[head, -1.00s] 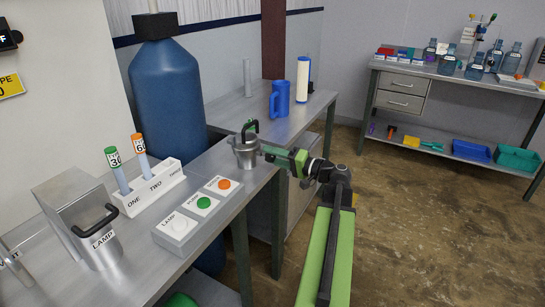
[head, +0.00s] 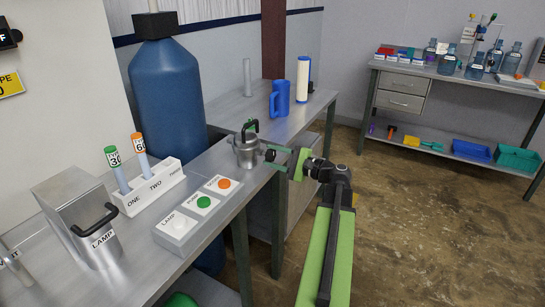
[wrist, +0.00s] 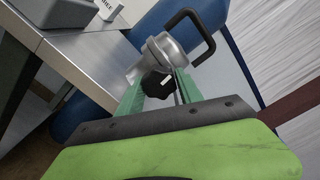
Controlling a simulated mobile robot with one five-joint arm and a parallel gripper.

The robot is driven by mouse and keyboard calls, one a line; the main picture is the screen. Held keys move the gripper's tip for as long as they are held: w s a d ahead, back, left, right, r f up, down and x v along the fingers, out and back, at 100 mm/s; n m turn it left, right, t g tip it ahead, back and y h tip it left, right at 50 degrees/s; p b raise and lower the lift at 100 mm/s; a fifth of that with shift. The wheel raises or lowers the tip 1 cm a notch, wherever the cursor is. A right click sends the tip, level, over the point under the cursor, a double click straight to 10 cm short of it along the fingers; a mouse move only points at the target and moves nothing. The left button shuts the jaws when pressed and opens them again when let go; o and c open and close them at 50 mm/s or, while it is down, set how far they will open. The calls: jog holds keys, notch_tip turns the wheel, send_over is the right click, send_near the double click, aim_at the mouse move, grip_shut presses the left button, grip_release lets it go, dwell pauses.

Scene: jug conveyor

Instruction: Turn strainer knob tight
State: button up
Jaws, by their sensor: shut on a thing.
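The strainer (head: 246,152) is a metal pot with a black arched handle on top, standing at the edge of the metal bench. Its black side knob (head: 270,155) points toward my arm. In the wrist view the knob (wrist: 155,85) lies between the two green fingers, with a small white mark on it. My gripper (head: 277,158) is shut on the knob, rolled so its fingers sit one above the other in the head view. The strainer's metal body (wrist: 163,52) is just beyond the fingertips. The inside of the strainer is hidden.
A button box (head: 199,214), a vial rack (head: 150,185) and a lamp box (head: 85,215) stand on the near bench. A blue jug (head: 280,100) and a white filter cylinder (head: 302,80) stand farther back. Floor to the right is clear.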

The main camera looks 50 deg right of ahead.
jog(key=shift+f+m, duration=0.1)
jog(key=shift+m, duration=0.4)
jog(key=o, duration=1.4)
jog(key=v, duration=1.7)
jog(key=shift+s, duration=0.25)
